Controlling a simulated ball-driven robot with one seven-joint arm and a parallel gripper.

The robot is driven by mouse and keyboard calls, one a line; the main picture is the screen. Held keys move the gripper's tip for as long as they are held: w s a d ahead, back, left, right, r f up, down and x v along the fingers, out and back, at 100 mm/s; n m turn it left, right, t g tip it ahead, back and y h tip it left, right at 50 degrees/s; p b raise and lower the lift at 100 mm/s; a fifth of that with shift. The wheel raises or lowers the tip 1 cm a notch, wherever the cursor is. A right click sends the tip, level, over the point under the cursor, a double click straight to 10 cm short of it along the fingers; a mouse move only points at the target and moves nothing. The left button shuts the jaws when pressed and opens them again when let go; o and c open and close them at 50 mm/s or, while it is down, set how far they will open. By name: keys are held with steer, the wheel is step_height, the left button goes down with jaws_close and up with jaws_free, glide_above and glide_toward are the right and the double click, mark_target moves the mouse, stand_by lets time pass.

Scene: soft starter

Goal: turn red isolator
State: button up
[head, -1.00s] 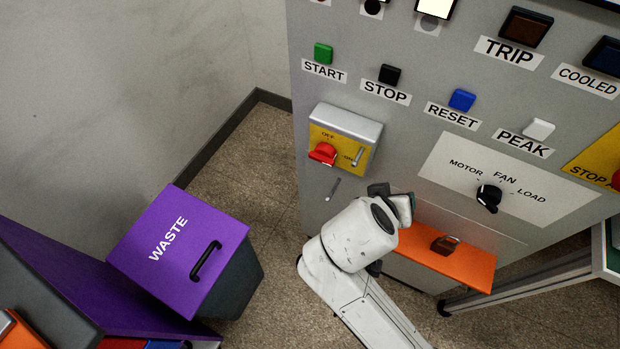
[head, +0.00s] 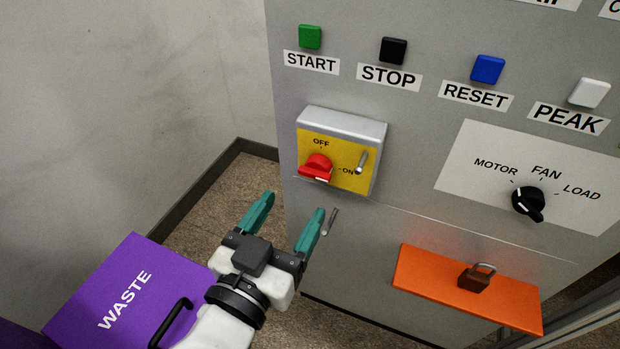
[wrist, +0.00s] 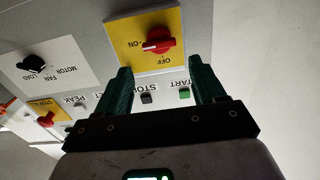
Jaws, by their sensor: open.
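The red isolator (head: 316,167) is a red rotary knob on a yellow plate (head: 339,182) marked OFF and ON, on a grey box on the cabinet front. In the wrist view the red knob (wrist: 158,41) appears upside down, above and between the two green fingers (wrist: 162,78). Its white pointer mark lies toward the ON side there.
A black MOTOR/FAN/LOAD selector (head: 528,202) is to the right. START (head: 310,37), STOP (head: 393,50) and RESET (head: 488,69) buttons sit above. An orange shelf (head: 468,292) with a padlock juts out at lower right. A purple WASTE bin (head: 125,290) stands at lower left.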

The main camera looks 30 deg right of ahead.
mark_target(313, 175)
steer(key=x, duration=0.8)
steer(key=shift+w+d, duration=0.1)
steer(key=shift+d, duration=0.05)
steer(key=shift+c, duration=0.3)
steer(key=c, duration=0.8)
